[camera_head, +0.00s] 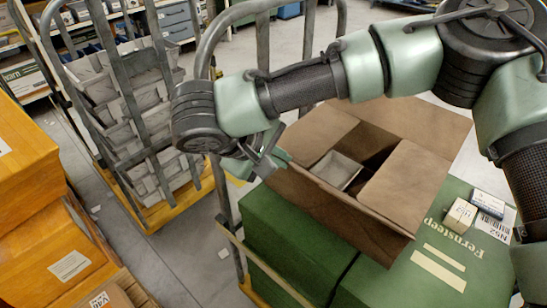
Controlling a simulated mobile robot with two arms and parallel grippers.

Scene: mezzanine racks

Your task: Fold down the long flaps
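An open brown cardboard carton (345,212) stands on green boxes. Two inner flaps, the left flap (318,128) and the right flap (405,182), lie folded in over its ends. A long far flap (440,122) spreads outward at the back right. The near brown panel slopes down toward me; I cannot tell if it is the near long flap or the wall. A grey item (337,169) shows inside through the gap. My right gripper (270,156) is at the carton's left corner, fingers close together; whether they are open or shut is unclear. My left gripper is out of view.
Green boxes (285,232) marked "Fernsteep" sit under the carton, with small white boxes (460,214) at right. A metal cart frame (229,205) stands close left. A cart of grey crates (135,120) and orange boxes (25,165) stand further left.

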